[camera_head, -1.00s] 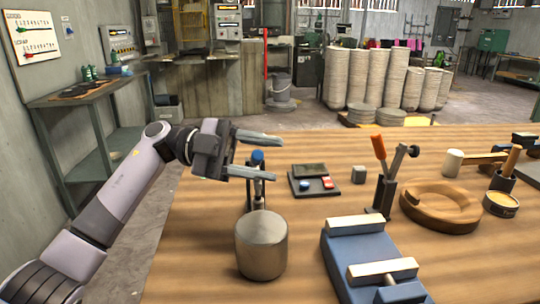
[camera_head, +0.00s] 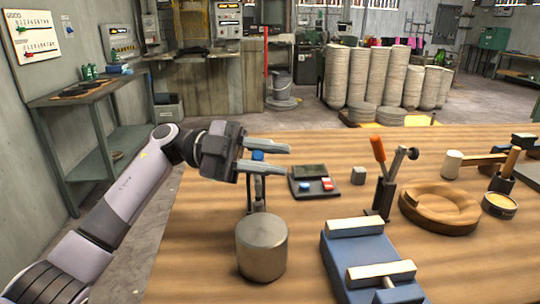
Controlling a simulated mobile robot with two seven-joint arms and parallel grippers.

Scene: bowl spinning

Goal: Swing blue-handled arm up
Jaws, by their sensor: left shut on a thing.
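The blue handle (camera_head: 258,155) of the arm stands at the top of a thin metal upright (camera_head: 257,190) behind a grey metal cylinder (camera_head: 262,247). My left gripper (camera_head: 264,157) comes in from the left, and its two grey fingers lie on either side of the blue handle, shut on it. Part of the handle is hidden by the nearer finger. The lower end of the upright is hidden behind the cylinder. My right gripper is not in view.
A small control box (camera_head: 313,181) with blue and red buttons lies right of the gripper. A blue vise (camera_head: 370,262), an orange-handled lever (camera_head: 378,150) and a round wooden form (camera_head: 440,207) stand further right.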

